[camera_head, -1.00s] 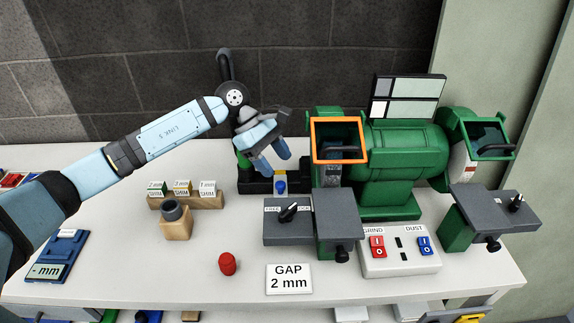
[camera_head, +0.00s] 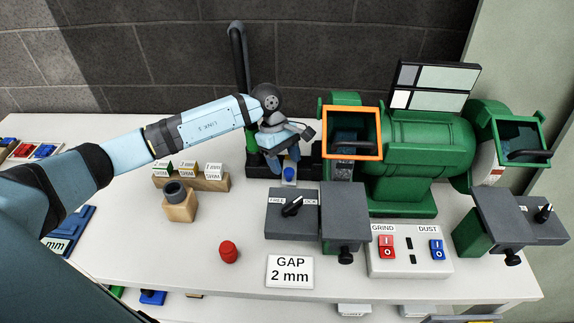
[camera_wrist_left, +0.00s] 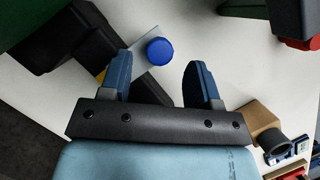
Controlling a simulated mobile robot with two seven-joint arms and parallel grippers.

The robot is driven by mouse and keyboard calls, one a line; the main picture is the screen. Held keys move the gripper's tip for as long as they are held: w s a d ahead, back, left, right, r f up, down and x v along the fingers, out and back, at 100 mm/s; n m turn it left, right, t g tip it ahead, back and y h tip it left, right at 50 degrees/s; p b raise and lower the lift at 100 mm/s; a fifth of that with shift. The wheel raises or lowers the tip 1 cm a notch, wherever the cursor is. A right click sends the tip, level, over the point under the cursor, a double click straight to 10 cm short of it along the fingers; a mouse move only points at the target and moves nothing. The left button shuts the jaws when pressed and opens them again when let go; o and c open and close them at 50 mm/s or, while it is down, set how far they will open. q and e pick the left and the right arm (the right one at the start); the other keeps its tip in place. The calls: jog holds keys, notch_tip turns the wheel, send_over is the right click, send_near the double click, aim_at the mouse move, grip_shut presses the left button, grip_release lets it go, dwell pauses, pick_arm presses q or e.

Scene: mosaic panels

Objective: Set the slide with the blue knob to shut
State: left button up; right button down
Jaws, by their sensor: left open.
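The blue knob (camera_head: 289,174) is on the dark slide block (camera_head: 260,166) at the back of the table, left of the green grinder. In the left wrist view the blue knob (camera_wrist_left: 160,51) is seen from above, on a thin grey slide plate (camera_wrist_left: 139,48) beside the black block. My left gripper (camera_head: 285,160) is above and just behind the knob in the head view. In the left wrist view its two blue fingers (camera_wrist_left: 164,82) are apart, with nothing between them, and the knob is just beyond their tips. My right gripper is not in view.
The green bench grinder (camera_head: 418,150) with an orange-framed shield stands right of the slide. The table's front middle is mostly clear.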

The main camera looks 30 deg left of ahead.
pick_arm(q)
jog(key=shift+x, duration=0.85)
jog(key=shift+d+f, duration=0.1)
jog(key=shift+f, duration=0.1)
